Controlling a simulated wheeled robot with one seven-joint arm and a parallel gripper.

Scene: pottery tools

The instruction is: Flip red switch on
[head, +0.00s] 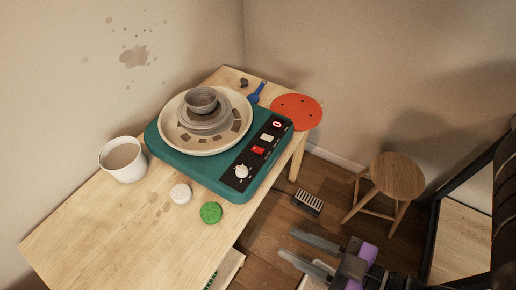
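The red switch (258,150) is a small bright red rocker on the black control panel (250,163) along the right side of the teal pottery wheel (184,157). Its on or off position is too small to tell. My gripper (301,249) is at the lower middle, off the table's right edge and apart from the switch. Its two grey fingers point left and are spread apart with nothing between them.
The wheel stands on a wooden table (90,228) and carries a clay bowl (201,99). A white cup (123,159), a green disc (211,212), a white disc (181,193) and a red disc (297,112) lie around it. A stool (397,176) and floor pedal (309,201) stand right.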

